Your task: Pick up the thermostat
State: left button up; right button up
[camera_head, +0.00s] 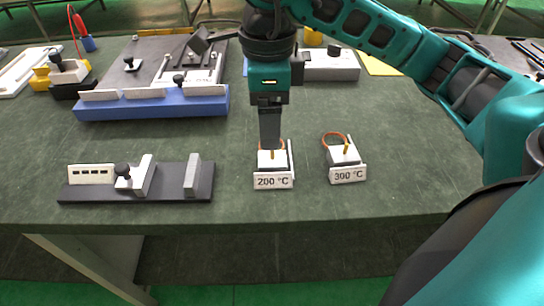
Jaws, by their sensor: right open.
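Two small white thermostats stand near the front of the green table. One is labelled 200 °C (273,181). The other, labelled 300 °C (347,174), stands to its right, turned slightly. Each has an orange wire loop and a small brass-coloured pin on top. My right gripper (271,146) points straight down over the 200 °C thermostat, its fingers at the thermostat's top and partly hiding the wire loop. It is open. I cannot tell whether the fingers touch the thermostat. My left gripper is out of view.
A dark fixture (70,196) with a white block, black knob and grey stop lies at the front left. A blue-fronted fixture (150,105) stands behind it. A grey box (330,66) stands at the back. The table (420,170) is clear right of the 300 °C thermostat.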

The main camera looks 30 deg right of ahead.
aim_at(268, 158)
notch_tip(268, 158, down, 9)
jog(key=shift+w+r+b, duration=0.15)
jog(key=shift+r+b, duration=0.05)
jog(key=shift+b, duration=0.5)
jog(key=shift+c, duration=0.2)
jog(key=c, duration=1.2)
jog(key=shift+o, duration=0.2)
jog(key=shift+r, duration=0.15)
